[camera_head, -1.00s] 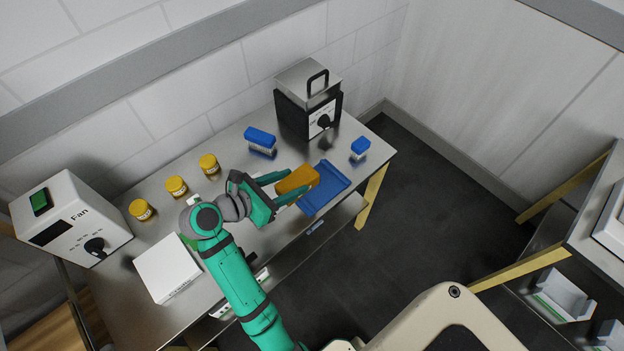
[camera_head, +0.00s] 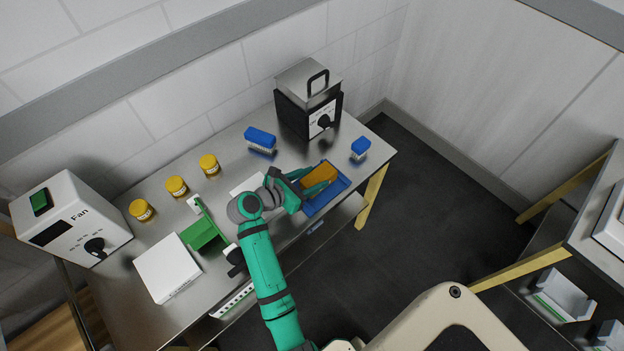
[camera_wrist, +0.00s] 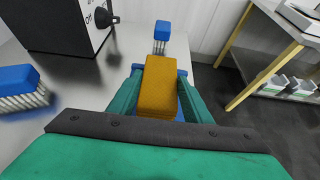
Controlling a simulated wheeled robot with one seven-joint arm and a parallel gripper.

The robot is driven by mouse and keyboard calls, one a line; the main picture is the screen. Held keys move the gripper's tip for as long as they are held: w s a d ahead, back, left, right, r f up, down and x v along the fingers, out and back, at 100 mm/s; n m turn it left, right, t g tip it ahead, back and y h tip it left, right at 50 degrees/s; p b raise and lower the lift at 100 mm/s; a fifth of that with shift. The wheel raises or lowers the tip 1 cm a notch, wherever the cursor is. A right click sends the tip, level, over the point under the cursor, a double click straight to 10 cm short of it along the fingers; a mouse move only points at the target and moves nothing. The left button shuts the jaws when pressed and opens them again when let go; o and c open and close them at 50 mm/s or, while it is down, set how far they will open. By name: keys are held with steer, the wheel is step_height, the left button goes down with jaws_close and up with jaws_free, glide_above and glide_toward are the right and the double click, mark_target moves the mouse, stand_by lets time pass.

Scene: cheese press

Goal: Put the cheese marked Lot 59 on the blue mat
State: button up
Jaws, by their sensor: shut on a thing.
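My gripper (camera_head: 305,182) is shut on an orange-yellow block of cheese (camera_head: 321,174). In the wrist view the cheese (camera_wrist: 158,88) sits between the two green fingers (camera_wrist: 157,95). No lot marking can be read on it. The blue mat (camera_head: 338,192) lies at the right end of the metal table, and the cheese is over it in the head view. Only a small strip of blue shows beside the cheese in the wrist view. I cannot tell whether the cheese touches the mat.
A blue brush (camera_head: 260,138) and a smaller blue brush (camera_head: 360,147) stand near the mat. A black machine with a handle (camera_head: 308,98) is behind.

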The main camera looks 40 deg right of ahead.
steer(key=shift+s+f, duration=0.1)
steer(key=shift+f, duration=0.2)
steer(key=shift+f, duration=0.15)
steer(key=o, duration=1.4)
steer(key=shift+a, duration=0.1)
steer(key=shift+o, duration=0.2)
